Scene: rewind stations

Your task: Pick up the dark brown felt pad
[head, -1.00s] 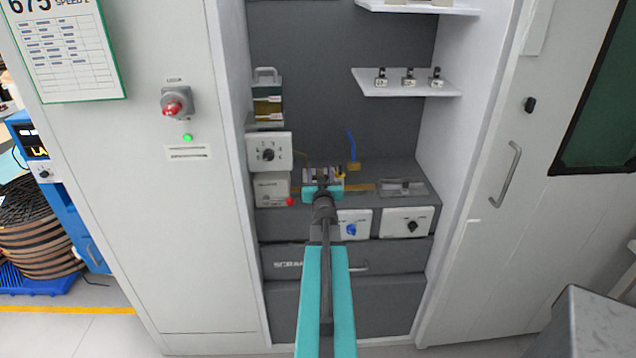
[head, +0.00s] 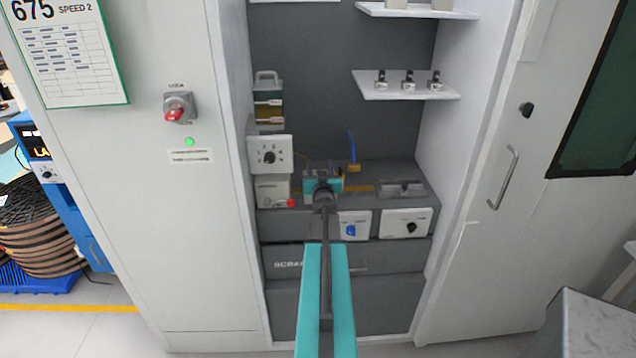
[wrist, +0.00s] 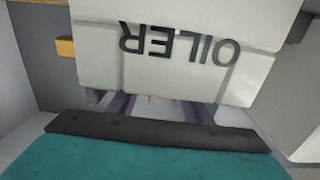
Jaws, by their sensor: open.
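I cannot make out the dark brown felt pad in either view. My gripper (head: 323,186) reaches into the cabinet recess at the grey bench top, and its own body hides what lies straight beyond it. In the wrist view my gripper's dark fingers (wrist: 161,106) stand apart, with their ends running under a white block (wrist: 180,45) lettered OILER, which appears upside down. Only a small pale patch shows between the fingers, and no pad can be seen held there. The block hides whatever is below and behind it.
A white dial box (head: 269,155) and a grey box with a red knob (head: 291,203) stand left of my gripper. A blue upright lever (head: 351,146) rises behind it. A grey fixture (head: 400,189) sits to the right, below a white shelf (head: 405,86).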

